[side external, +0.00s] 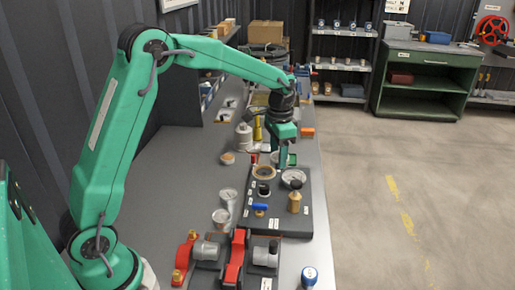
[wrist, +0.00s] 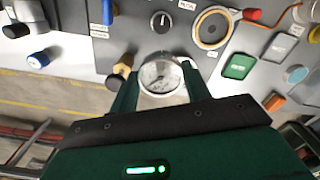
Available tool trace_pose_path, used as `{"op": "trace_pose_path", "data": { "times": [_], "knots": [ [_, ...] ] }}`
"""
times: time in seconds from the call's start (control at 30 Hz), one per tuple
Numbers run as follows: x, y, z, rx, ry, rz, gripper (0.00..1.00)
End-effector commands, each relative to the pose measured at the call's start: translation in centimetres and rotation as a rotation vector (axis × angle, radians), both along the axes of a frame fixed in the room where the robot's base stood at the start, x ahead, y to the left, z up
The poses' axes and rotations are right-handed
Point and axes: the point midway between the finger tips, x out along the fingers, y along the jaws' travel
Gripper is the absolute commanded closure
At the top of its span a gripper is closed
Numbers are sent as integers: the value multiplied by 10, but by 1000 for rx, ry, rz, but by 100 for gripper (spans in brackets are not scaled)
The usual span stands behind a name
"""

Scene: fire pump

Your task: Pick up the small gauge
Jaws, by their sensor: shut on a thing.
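The small gauge (wrist: 160,73) has a round white dial with a silver rim. In the wrist view it sits between the two green fingertips of my gripper (wrist: 161,76), which is shut on it. In the side view the gauge (side external: 293,178) shows its dial at the far right part of the dark panel (side external: 262,224), just below my gripper (side external: 284,163). The fingers partly hide its sides. Whether its underside touches the panel cannot be told.
A brass fitting (side external: 294,200) stands close in front of the gauge. A tan-ringed round part (side external: 264,172) and a black knob (side external: 264,189) are to its left. A red-handled fixture (side external: 236,258) is nearer the camera.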

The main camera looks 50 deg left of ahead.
Motion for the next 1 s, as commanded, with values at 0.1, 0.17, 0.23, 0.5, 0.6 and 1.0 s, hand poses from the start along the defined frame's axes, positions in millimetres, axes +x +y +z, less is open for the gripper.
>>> {"op": "trace_pose_path", "data": {
  "times": [0.1,0.17,0.23,0.5,0.6,1.0],
  "knots": [
    [-2,-7,5,0,-1,-1,82],
    [-3,-9,6,0,0,0,82],
    [-3,-10,6,0,0,1,82],
    [-3,-10,6,0,0,0,82],
    [-3,-10,6,0,0,0,82],
    [-12,-13,13,0,-2,38,82]
  ]
}}
